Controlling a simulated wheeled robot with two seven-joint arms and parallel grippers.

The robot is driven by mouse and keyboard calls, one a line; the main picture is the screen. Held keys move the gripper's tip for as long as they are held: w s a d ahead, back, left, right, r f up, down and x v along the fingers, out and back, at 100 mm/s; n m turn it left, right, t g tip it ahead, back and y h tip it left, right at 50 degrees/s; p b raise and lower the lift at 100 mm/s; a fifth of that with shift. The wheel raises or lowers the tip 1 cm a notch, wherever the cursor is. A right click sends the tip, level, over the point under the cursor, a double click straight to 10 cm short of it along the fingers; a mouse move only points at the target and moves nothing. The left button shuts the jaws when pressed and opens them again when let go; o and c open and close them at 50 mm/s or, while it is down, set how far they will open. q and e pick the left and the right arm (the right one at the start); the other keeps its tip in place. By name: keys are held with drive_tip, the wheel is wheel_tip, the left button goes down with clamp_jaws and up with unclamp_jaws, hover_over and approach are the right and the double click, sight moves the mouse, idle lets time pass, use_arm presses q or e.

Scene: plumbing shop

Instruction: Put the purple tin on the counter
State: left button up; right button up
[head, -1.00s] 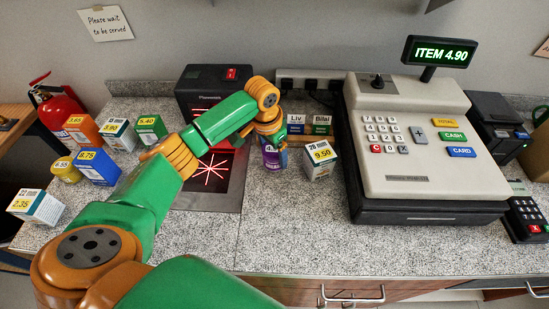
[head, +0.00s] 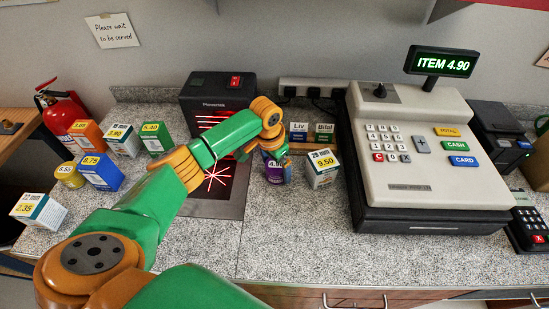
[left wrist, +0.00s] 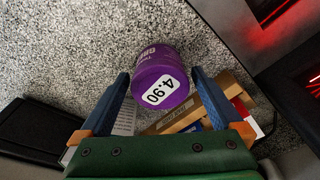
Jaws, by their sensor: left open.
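The purple tin (head: 277,173) with a white 4.90 label stands upright on the grey speckled counter (head: 300,225), just right of the scanner plate. It also shows in the left wrist view (left wrist: 160,72), with its labelled top toward the camera. My left gripper (head: 275,151) is above the tin in the head view and hides part of its top. In the left wrist view the blue fingers of my left gripper (left wrist: 159,78) are open, one on each side of the tin, with narrow gaps. My right gripper is not in view.
A white 9.50 box (head: 322,169) stands close right of the tin. The black scanner (head: 215,88) and its red-lit plate (head: 232,207) are to the left. The cash register (head: 425,150) is on the right. Several boxes stand far left. The front counter is clear.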

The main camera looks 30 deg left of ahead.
sight(271, 168)
use_arm(q)
wheel_tip(271, 168, up, 11)
drive_tip(key=s+b, duration=0.1)
drive_tip(key=shift+s+a, duration=0.2)
drive_tip(key=shift+s, duration=0.1)
